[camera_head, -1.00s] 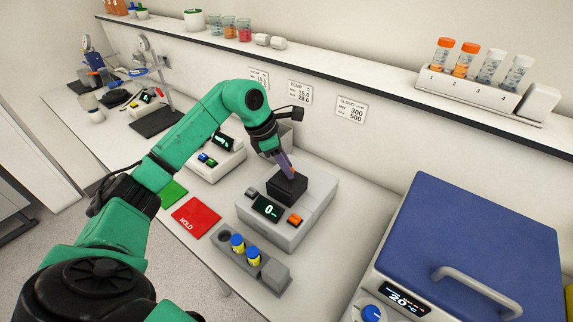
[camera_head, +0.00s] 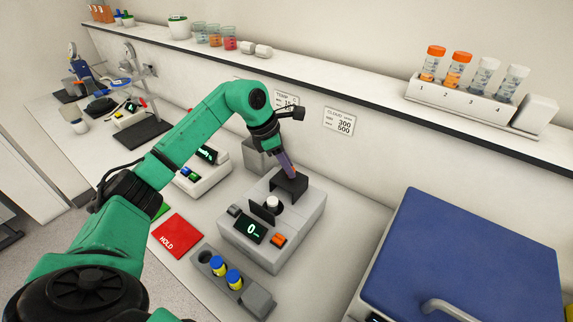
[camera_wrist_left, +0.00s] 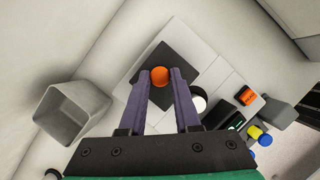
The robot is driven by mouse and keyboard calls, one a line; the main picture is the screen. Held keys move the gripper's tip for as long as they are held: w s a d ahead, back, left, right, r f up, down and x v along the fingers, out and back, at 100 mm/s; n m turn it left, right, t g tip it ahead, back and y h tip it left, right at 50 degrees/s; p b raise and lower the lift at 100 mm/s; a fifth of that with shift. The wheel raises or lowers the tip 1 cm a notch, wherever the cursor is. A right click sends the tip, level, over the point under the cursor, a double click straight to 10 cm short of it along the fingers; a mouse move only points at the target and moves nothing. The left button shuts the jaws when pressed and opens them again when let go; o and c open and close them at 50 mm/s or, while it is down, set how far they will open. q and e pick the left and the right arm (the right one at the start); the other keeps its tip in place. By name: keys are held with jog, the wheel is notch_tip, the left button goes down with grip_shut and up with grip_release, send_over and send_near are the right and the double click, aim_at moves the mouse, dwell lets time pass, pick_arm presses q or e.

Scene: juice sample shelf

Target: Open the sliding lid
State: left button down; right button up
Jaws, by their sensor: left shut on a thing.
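The black sliding lid (camera_head: 291,188) sits toward the back of the grey meter (camera_head: 300,222). In front of it the dark well is uncovered, and a white round top (camera_head: 272,203) shows there. It also shows in the left wrist view (camera_wrist_left: 198,101). My left gripper (camera_head: 292,174) reaches down onto the lid from behind. In the left wrist view its purple fingers (camera_wrist_left: 161,73) are shut on the lid's orange knob (camera_wrist_left: 160,77). The dark lid plate (camera_wrist_left: 163,56) lies under the fingers. My right gripper is not in view.
A rack with two yellow-and-blue vials (camera_head: 248,295) and a red HOLD mat (camera_head: 177,236) lie in front of the meter. A grey open bin (camera_wrist_left: 72,108) stands close behind. A large blue-lidded machine (camera_head: 470,260) is at the right.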

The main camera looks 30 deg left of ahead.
pick_arm(q)
jog(key=shift+r, duration=0.15)
jog(key=c, duration=0.9)
grip_release()
jog(key=shift+w, duration=0.1)
jog(key=shift+o, duration=1.4)
jog(key=shift+w, duration=0.1)
jog(key=shift+a, duration=0.1)
jog(key=b+v, duration=0.2)
jog(key=v, duration=1.2)
jog(key=shift+r+b, duration=0.15)
jog(key=shift+b, duration=0.15)
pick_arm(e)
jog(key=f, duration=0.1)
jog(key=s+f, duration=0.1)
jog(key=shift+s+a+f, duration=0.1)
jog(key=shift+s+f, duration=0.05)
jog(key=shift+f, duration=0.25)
